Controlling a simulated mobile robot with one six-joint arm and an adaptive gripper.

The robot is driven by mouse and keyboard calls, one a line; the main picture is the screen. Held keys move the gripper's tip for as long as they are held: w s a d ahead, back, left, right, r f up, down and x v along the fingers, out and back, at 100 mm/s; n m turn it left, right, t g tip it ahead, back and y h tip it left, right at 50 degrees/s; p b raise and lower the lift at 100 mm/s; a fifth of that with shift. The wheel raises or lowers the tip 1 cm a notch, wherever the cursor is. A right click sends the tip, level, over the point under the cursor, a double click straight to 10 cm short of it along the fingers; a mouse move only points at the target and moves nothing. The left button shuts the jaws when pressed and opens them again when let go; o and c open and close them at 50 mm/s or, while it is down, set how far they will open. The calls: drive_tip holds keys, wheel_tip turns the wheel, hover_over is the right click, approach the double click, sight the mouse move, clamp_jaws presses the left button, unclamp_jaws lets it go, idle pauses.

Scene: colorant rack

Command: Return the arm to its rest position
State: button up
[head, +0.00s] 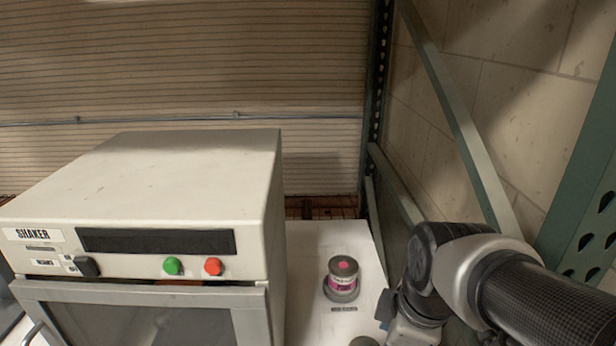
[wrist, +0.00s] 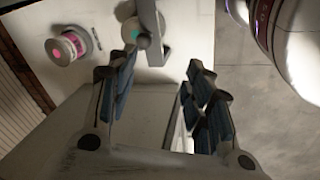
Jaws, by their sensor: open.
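My gripper (wrist: 160,78) shows in the wrist view with its two fingers spread apart and nothing between them. In the head view my arm reaches in from the right edge and bends down beside the white table (head: 312,250); the fingers are not clear there. A can with a pink label (head: 343,285) stands upright on the table, apart from the arm. It also shows at the upper left of the wrist view (wrist: 67,47). A second can with a green dot (wrist: 134,33) is near the fingertips in the wrist view, partly hidden by a grey bar.
The shaker (head: 185,190), a large white box with green and red buttons and a shut glass-fronted door, stands left of the cans. A green rack post and braces (head: 465,130) stand by the block wall at the right. Bare floor (wrist: 245,100) shows in the wrist view.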

drive_tip(key=s+r+m+t, duration=0.1)
drive_tip(key=s+m, duration=0.9)
drive_tip(key=m, duration=0.3)
drive_tip(key=shift+r+m+t+b, duration=0.25)
drive_tip(key=shift+m+t+b, duration=0.05)
drive_tip(key=shift+b, duration=0.05)
idle(1.1)
